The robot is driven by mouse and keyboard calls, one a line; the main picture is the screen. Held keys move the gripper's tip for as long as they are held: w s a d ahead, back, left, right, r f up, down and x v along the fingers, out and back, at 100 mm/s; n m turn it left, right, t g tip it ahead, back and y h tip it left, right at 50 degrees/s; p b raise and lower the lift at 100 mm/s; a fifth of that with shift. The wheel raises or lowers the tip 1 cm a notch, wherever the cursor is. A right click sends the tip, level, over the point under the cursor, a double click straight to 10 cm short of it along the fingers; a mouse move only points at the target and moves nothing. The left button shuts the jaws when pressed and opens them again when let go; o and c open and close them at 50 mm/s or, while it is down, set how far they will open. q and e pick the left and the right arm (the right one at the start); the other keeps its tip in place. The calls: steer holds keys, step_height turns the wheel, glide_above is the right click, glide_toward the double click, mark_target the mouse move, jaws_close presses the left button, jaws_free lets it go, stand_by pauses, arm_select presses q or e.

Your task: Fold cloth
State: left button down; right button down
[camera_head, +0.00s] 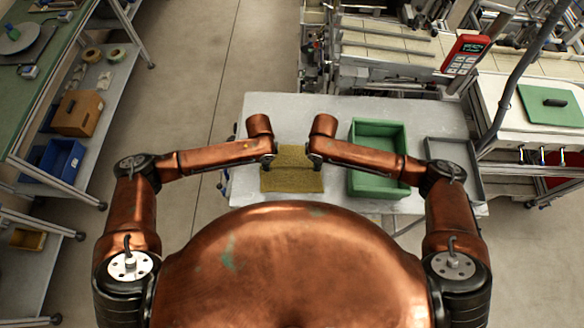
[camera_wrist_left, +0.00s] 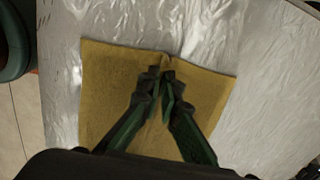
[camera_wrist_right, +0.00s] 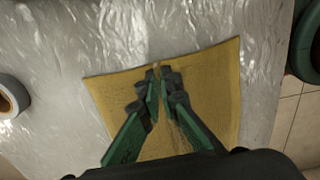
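A yellow-brown cloth (camera_head: 292,182) lies on the grey, shiny table top in front of me, with a crease across it. My left gripper (camera_head: 270,160) is at the cloth's left side and my right gripper (camera_head: 313,160) at its right side. In the left wrist view, the left fingers (camera_wrist_left: 164,88) are close together on the cloth (camera_wrist_left: 108,80), which is bunched up between them near an edge. In the right wrist view, the right fingers (camera_wrist_right: 161,85) likewise pinch the cloth (camera_wrist_right: 215,88) near an edge. The arms hide parts of the cloth in the head view.
A green open bin (camera_head: 377,183) stands on the table just right of the cloth, close to my right arm. A grey tray (camera_head: 453,152) is further right. The table (camera_head: 285,107) is bare beyond the cloth. Shelves with a cardboard box (camera_head: 78,113) stand at left.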

arm_select(q)
steer(key=shift+s+f, duration=0.1)
arm_select(e)
steer(key=shift+s+f, duration=0.1)
stand_by(0.5)
